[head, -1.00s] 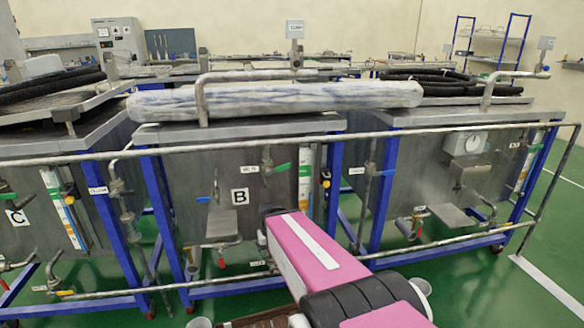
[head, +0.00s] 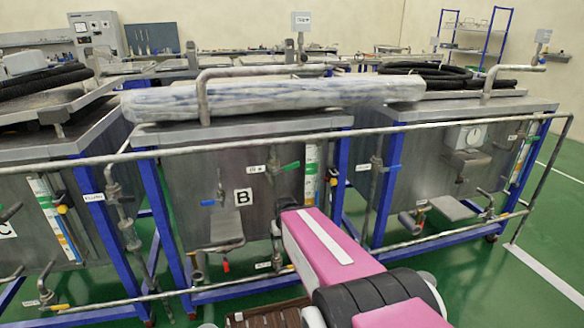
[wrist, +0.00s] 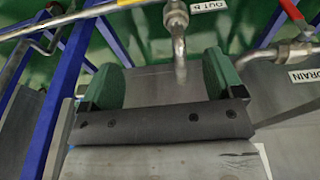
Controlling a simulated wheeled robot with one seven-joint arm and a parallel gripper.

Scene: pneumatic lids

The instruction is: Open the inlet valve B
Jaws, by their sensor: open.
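Tank B is a grey steel tank (head: 243,225) in a blue frame, with a white B label (head: 243,197). A valve with a green lever (head: 289,167) sits high on its front, beside a small label I cannot read. A blue lever (head: 208,203) is at the left and a red lever (head: 226,267) low down. In the head view my pink arm hides my gripper. In the wrist view my gripper (wrist: 168,82) is open, its green fingers apart. A metal pipe (wrist: 180,55) shows between them; I cannot tell whether they touch it.
A horizontal pipe rail (head: 330,136) runs across the front of the tanks. A wrapped bundle (head: 270,97) lies on top of tank B. The wrist view shows an OUT B label (wrist: 208,5), a DRAIN label (wrist: 304,75) and a red lever (wrist: 292,10). Green floor (head: 540,225) is free at right.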

